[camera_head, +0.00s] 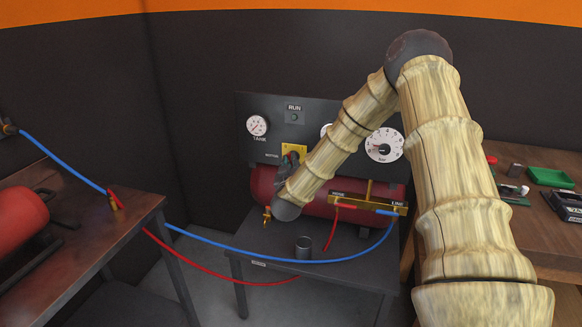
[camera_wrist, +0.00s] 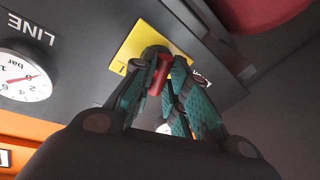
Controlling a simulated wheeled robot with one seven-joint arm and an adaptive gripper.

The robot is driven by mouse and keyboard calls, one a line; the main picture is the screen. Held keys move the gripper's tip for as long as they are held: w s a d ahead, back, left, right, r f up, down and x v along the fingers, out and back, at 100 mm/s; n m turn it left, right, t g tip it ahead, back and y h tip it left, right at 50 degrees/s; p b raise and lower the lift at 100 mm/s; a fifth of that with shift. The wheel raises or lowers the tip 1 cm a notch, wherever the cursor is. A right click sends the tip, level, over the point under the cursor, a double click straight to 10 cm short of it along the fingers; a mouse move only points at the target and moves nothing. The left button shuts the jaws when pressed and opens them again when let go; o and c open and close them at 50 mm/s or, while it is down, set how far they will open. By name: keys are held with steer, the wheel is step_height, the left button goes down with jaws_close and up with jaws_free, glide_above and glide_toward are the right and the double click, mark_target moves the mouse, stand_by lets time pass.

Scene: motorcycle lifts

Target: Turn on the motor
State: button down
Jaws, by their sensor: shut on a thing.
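The motor switch is a red knob (camera_wrist: 157,76) on a yellow plate (camera_wrist: 139,43); the plate also shows in the head view (camera_head: 300,147), beside the MOTOR label on the dark panel (camera_head: 340,107). My gripper (camera_head: 291,160) is at the front of this plate. In the wrist view my gripper's two teal-padded fingers (camera_wrist: 162,80) close around the red knob from both sides. The knob's angle is hard to read because the fingers cover part of it. The RUN lamp (camera_head: 294,117) above looks grey and unlit.
A TANK gauge (camera_head: 257,125) and a larger bar gauge (camera_head: 385,145) flank the switch. A red tank (camera_head: 263,184) sits below the panel. A blue hose (camera_head: 255,255) and a red hose (camera_head: 190,264) run left.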

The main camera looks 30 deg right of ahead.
steer(key=m+b, duration=0.2)
steer(key=m+h+b, duration=0.1)
steer(key=m, duration=0.1)
steer(key=m+b, duration=0.2)
steer(key=shift+f+m+t+b, duration=0.3)
steer(key=shift+f+b, duration=0.05)
steer(key=shift+f, duration=0.05)
steer(key=m+h+b, duration=0.1)
steer(key=m+b, duration=0.2)
steer(key=m, duration=0.1)
steer(key=shift+r+m+h+b, duration=0.1)
steer(key=shift+m+h+b, duration=0.25)
steer(key=shift+m+h, duration=0.05)
steer(key=shift+m, duration=0.3)
steer(key=c, duration=1.4)
jaws_free()
steer(key=shift+r, duration=0.1)
steer(key=shift+a, duration=0.15)
steer(key=v, duration=1.2)
steer(key=shift+r, duration=0.1)
